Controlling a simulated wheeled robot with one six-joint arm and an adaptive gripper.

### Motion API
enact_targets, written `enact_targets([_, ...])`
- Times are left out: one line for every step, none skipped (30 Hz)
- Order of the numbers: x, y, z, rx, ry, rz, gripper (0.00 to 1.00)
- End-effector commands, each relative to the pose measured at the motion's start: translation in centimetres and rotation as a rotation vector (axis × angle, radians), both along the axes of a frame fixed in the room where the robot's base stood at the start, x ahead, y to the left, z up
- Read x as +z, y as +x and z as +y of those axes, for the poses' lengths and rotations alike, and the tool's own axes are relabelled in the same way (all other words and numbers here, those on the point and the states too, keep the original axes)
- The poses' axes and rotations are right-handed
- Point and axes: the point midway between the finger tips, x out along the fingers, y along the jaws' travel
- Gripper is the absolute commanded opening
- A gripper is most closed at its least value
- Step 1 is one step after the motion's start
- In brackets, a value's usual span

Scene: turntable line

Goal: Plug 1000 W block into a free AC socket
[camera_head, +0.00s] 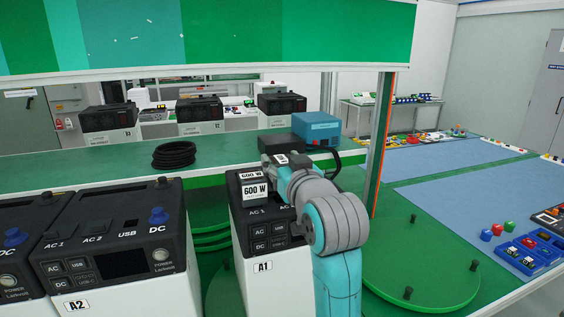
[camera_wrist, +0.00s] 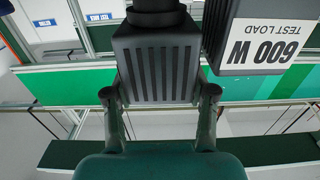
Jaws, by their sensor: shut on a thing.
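My gripper (camera_wrist: 159,92) is shut on a dark ribbed block (camera_wrist: 157,72), with one finger on each side of it. No wattage can be read on this block. A black round part shows at its far end; I cannot tell whether it touches a socket. In the head view my wrist hides most of the gripper, over the right part of the A1 power station (camera_head: 262,267). A block labelled 600 W (camera_head: 255,190) stands on A1 above the AC 1 mark. It shows upside down beside the held block in the wrist view (camera_wrist: 262,45). The AC 2 socket is hidden.
The A2 station (camera_head: 110,255) stands to the left of A1, with another station at the left edge. A black cable coil (camera_head: 174,155) and a blue box (camera_head: 316,128) lie on the green counter behind. A green turntable (camera_head: 430,270) with pegs is at right.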

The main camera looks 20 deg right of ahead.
Motion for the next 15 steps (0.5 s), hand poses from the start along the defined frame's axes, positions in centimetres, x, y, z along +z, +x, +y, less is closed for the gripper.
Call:
enact_targets([0.09, -0.03, 0.0, 0.0, 0.0, -0.003, 0.0])
enact_targets([0.07, -0.03, 0.0, 0.0, 0.0, -0.003, 0.0])
enact_targets([0.03, -0.03, 0.0, 0.0, 0.0, -0.003, 0.0])
enact_targets([0.0, -0.03, 0.0, 0.0, 0.0, -0.002, 0.0])
enact_targets([-0.04, -0.03, 0.0, 0.0, 0.0, -0.002, 0.0])
enact_targets([-0.1, -0.03, 0.0, 0.0, 0.0, -0.002, 0.0])
enact_targets([-0.15, -0.03, 0.0, 0.0, 0.0, -0.002, 0.0])
enact_targets([-0.2, -0.03, 0.0, 0.0, 0.0, -0.002, 0.0])
enact_targets([-0.27, -0.02, 0.0, 0.0, 0.0, -0.002, 0.0])
enact_targets([-0.32, -0.03, 0.0, 0.0, 0.0, -0.002, 0.0])
enact_targets([-0.38, -0.02, 0.0, 0.0, 0.0, -0.002, 0.0])
enact_targets([-0.45, -0.02, 0.0, 0.0, 0.0, -0.002, 0.0])
enact_targets([-0.5, -0.02, 0.0, 0.0, 0.0, -0.002, 0.0])
enact_targets([-0.56, -0.02, 0.0, 0.0, 0.0, -0.002, 0.0])
enact_targets([-0.62, -0.02, 0.0, 0.0, 0.0, -0.002, 0.0])
